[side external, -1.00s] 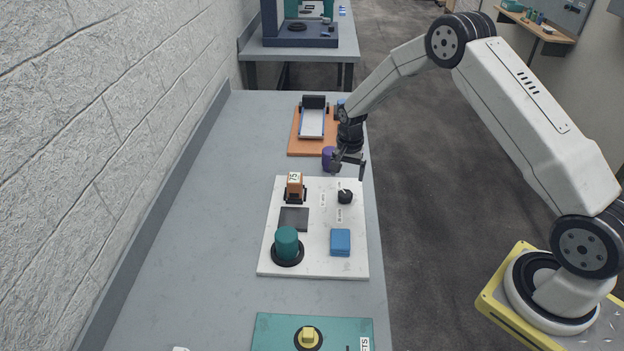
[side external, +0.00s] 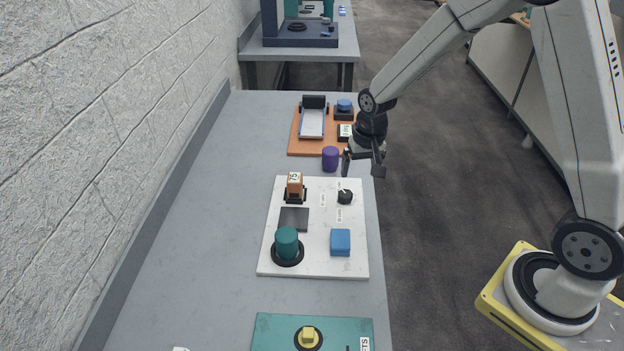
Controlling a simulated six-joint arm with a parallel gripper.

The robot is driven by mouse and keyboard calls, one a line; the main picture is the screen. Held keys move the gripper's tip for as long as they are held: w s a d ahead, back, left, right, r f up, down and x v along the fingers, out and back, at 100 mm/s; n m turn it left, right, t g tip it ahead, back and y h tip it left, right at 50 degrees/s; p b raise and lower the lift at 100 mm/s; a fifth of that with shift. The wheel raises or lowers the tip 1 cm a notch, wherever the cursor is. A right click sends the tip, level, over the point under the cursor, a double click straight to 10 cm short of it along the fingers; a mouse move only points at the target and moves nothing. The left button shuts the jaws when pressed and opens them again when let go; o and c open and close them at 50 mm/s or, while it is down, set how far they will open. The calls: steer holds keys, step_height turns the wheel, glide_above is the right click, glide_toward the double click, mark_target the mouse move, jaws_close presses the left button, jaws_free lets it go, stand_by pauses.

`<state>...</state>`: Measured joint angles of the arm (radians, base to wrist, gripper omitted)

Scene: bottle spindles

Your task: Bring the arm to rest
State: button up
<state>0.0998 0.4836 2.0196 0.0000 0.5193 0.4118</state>
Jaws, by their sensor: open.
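My gripper (side external: 363,168) is open and empty. It hangs fingers down near the right edge of the grey bench (side external: 190,220), just beyond the far right corner of the white board (side external: 318,265). A purple cylinder (side external: 330,159) stands upright on the bench to the left of my gripper, apart from it. My arm reaches in from the right side of the view.
The white board carries an orange block (side external: 294,184), a teal cylinder (side external: 287,241), a blue block (side external: 340,241) and a black knob (side external: 345,196). An orange board (side external: 300,146) lies behind, a teal board (side external: 275,332) in front. The bench's left side is clear.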

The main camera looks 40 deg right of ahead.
steer(key=s+a+r+n, duration=0.2)
steer(key=s+n, duration=0.1)
steer(key=s, duration=0.4)
steer(key=s+a+r+n+t, duration=0.1)
steer(key=s+a+r+n, duration=0.1)
steer(key=s, duration=0.4)
steer(key=shift+s+n, duration=0.4)
steer(key=shift+a, duration=0.1)
stand_by(1.2)
